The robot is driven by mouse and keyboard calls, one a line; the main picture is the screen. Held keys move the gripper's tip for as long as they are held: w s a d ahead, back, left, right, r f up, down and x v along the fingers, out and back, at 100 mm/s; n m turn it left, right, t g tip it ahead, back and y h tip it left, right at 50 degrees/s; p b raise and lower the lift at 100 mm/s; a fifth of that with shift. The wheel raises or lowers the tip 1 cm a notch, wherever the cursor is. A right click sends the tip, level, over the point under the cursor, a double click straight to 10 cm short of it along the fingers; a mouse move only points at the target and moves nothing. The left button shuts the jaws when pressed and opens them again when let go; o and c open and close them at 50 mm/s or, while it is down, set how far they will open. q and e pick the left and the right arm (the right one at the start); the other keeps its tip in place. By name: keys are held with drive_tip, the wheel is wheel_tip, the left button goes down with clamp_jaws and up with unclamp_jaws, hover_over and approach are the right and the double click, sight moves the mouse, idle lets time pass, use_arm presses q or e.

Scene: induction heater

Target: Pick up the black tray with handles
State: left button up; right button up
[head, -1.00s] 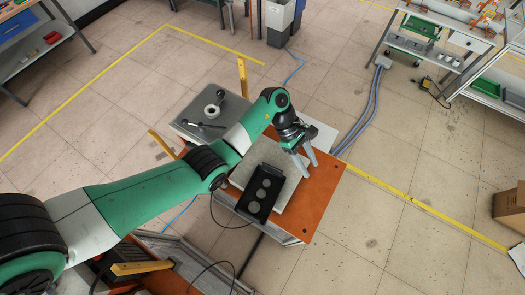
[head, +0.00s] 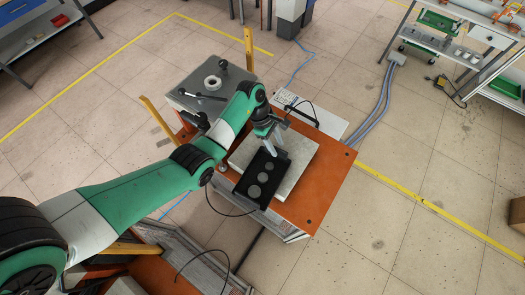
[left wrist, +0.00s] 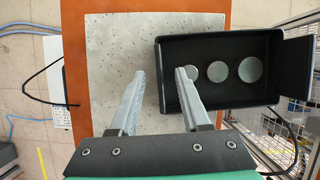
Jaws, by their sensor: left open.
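The black tray (head: 276,183) lies on a pale grey slab (head: 304,160) and holds three round grey discs in a row. In the left wrist view the tray (left wrist: 232,94) is at the right, with a raised flap at its right end. My left gripper (head: 271,149) is at the tray's upper end in the head view. In the left wrist view, the gripper (left wrist: 160,74) is open and empty, with one finger over the slab and the other over the tray's inside. The tray's left wall shows between the fingertips; contact cannot be told. My right gripper is not in view.
The slab rests on an orange table (head: 328,180). A grey machine top (head: 190,92) with a ring and lever stands at upper left, with yellow posts (head: 249,52) nearby. A white panel with a black cable (head: 300,108) lies behind the slab.

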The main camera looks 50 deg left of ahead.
sight(278, 152)
use_arm(q)
drive_tip(key=x, duration=0.1)
drive_tip(key=b+x, duration=0.1)
drive_tip(key=x, duration=0.2)
drive_tip(key=shift+s+a+f+b, duration=0.1)
drive_tip(key=shift+a+f+b, duration=0.1)
drive_tip(key=shift+f+b, duration=0.15)
drive_tip(key=shift+d+f, duration=0.2)
drive_tip(key=shift+f, duration=0.1)
drive_tip(key=shift+c, duration=0.2)
clamp_jaws()
drive_tip(key=shift+r, duration=0.1)
idle(0.6)
